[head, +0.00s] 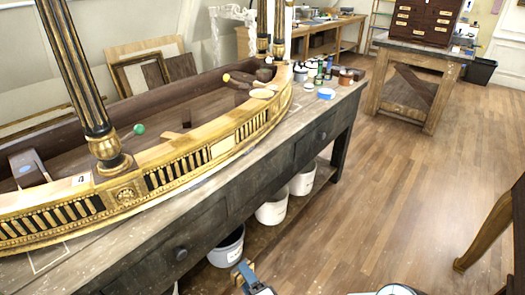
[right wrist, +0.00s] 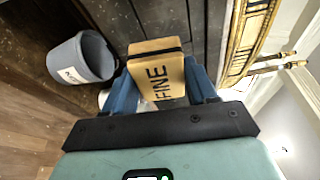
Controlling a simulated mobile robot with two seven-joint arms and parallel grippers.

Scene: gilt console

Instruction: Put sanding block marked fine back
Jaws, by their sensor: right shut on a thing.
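The sanding block (right wrist: 158,76) is tan with a dark band and the word FINE on its face. In the right wrist view it sits between the blue fingers of my right gripper (right wrist: 160,88), which is shut on it. In the head view my right gripper (head: 250,279) is at the bottom edge, in front of the workbench, with a small part of the block (head: 241,273) showing. A pale outlined rectangle (head: 46,257) is marked on the bench top (head: 222,187) at the lower left; I cannot read any label there. My left gripper is not in view.
The gilt console (head: 223,148) fills much of the bench top.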

